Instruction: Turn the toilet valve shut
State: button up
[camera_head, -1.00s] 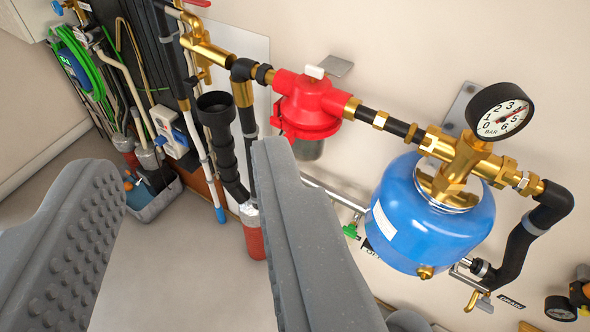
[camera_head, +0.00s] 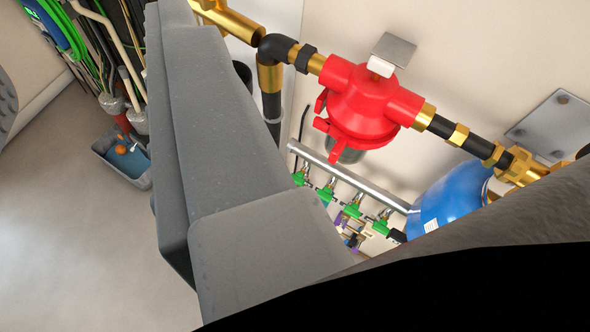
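A silver manifold pipe (camera_head: 345,175) runs along the wall below the red filter. Several small valves with green handles hang in a row under it, such as one green-handled valve (camera_head: 352,210) near its middle. Their labels are too small to read, so I cannot tell which one is the toilet valve. My gripper (camera_head: 88,85) is open with nothing between its fingers. One grey finger fills the centre-left, and only a sliver of the other shows at the left edge. The valves appear right of the large finger, apart from it.
A red filter housing (camera_head: 365,105) and brass and black pipes are above the manifold. A blue tank (camera_head: 450,197) stands to the right, partly hidden by a dark shape in front. A grey bin (camera_head: 122,160) sits on the floor at left.

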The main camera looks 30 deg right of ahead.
jog(key=o, duration=0.4)
jog(key=shift+w, duration=0.1)
jog(key=w+a+f+m+y+p, duration=0.1)
jog(key=w+a+f, duration=0.3)
jog(key=w, duration=0.5)
jog(key=w+a+f+m+y, duration=0.1)
jog(key=w+f, duration=0.5)
jog(key=w, duration=0.2)
jog(key=w+f+m+t+h, duration=0.1)
jog(key=w+f+m+h, duration=0.1)
jog(key=w+f, duration=0.7)
jog(key=m+g+h+p, duration=0.3)
jog(key=m+g+h, duration=0.15)
jog(key=h, duration=0.95)
send_near(300, 176)
jog(key=shift+g, duration=0.45)
jog(key=b+x, duration=0.1)
jog(key=x, duration=0.6)
jog(key=f+b+x, duration=0.1)
jog(key=x, duration=0.2)
jog(key=shift+w+d+b, duration=0.15)
jog(key=shift+w+b, duration=0.2)
jog(key=shift+w, duration=0.15)
